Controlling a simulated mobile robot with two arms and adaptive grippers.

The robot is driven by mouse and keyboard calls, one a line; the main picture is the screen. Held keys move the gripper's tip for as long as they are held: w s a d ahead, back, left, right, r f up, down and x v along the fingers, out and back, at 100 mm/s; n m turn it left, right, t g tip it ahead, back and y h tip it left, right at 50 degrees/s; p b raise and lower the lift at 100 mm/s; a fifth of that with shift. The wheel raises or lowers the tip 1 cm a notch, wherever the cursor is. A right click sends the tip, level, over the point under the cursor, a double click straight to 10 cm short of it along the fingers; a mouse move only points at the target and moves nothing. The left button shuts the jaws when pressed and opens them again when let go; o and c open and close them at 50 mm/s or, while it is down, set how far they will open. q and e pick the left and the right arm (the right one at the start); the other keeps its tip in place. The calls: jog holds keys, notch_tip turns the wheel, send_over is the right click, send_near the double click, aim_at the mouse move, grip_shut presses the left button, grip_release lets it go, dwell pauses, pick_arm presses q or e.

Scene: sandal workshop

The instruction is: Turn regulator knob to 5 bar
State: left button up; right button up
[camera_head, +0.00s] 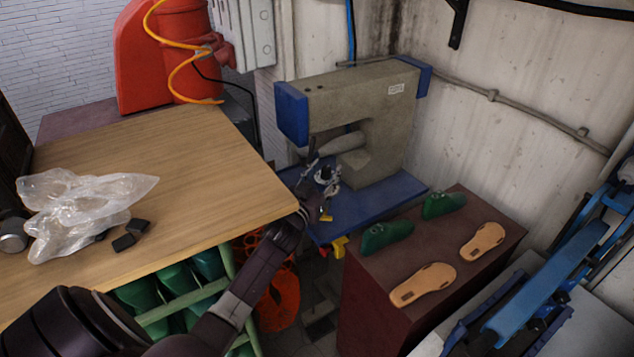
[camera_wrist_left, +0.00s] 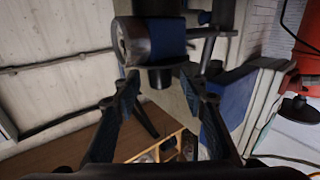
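In the left wrist view a horizontal cylindrical fitting with a blue band (camera_wrist_left: 160,38) lies just ahead of my left gripper (camera_wrist_left: 162,80). A short dark round piece that looks like the regulator knob (camera_wrist_left: 160,77) hangs under it, between the fingertips. The two fingers stand apart on either side of it; I cannot tell whether they touch it. No pressure scale is readable. In the head view my left arm reaches over the table corner, with my left gripper (camera_head: 326,186) small in front of the machine. My right gripper is not in view.
A grey and blue machine (camera_head: 345,95) stands by the wall. The wooden table (camera_head: 190,165) holds a clear plastic bag (camera_head: 75,205) and small dark blocks (camera_head: 128,236). A dark red cabinet (camera_head: 375,300) carries green lasts (camera_head: 387,235) and tan soles (camera_head: 424,284).

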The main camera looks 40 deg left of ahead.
pick_arm(q)
jog(key=v, duration=1.1)
